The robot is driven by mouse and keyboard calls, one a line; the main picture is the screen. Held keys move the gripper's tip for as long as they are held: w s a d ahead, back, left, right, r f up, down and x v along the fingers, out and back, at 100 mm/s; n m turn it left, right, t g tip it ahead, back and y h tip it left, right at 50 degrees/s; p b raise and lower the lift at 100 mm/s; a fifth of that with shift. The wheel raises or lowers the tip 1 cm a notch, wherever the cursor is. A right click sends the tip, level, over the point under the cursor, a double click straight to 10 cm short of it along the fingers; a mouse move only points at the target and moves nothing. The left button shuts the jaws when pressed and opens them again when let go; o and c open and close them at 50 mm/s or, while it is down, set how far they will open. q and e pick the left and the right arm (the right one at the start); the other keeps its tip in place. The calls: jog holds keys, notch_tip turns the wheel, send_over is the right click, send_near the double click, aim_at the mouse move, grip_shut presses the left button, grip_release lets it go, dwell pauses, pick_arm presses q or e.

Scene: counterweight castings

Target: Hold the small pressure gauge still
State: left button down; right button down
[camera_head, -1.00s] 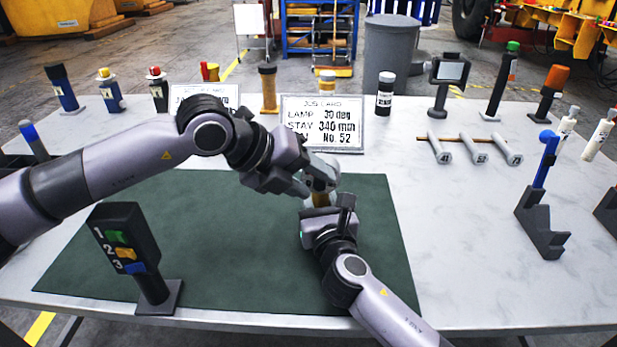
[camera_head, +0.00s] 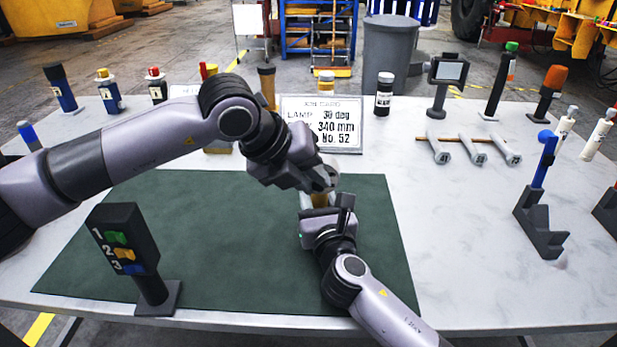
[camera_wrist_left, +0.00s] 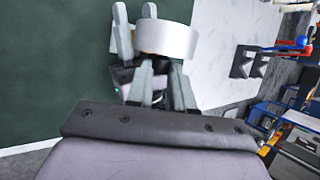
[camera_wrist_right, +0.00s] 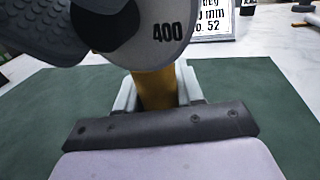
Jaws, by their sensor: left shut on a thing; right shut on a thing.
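The small pressure gauge (camera_head: 320,200) is upright above the green mat, between my two grippers. It has a pale round body marked 400, seen in the right wrist view (camera_wrist_right: 165,35), and a brass-coloured stem below. My left gripper (camera_head: 322,182) comes from the upper left and is shut on the pale body, whose white band shows in the left wrist view (camera_wrist_left: 166,39). My right gripper (camera_head: 327,207) is shut on the stem from the front. The grippers hide much of the gauge in the head view, and part of its face is covered in the right wrist view.
A job card (camera_head: 335,135) stands behind my grippers. A dark post with buttons 1, 2, 3 (camera_head: 125,240) stands front left. A rack with hanging grey pieces (camera_head: 470,147) and a dark stand with a blue rod (camera_head: 540,220) are right.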

pick_arm(q)
jog(key=shift+d+r+m+y, duration=0.1)
jog(key=shift+d+m+y, duration=0.25)
jog(key=shift+y, duration=1.1)
jog(key=shift+d+f+m+y, duration=0.1)
jog(key=shift+d+m+y, duration=0.2)
jog(key=shift+y, duration=1.1)
jog(key=shift+d+r+m+y, duration=0.1)
jog(key=shift+d+m+y, duration=0.25)
jog(key=shift+y, duration=1.1)
jog(key=c, duration=1)
grip_release()
jog(key=shift+s+r, duration=0.1)
jog(key=v, duration=1.2)
jog(key=shift+s+d, duration=0.2)
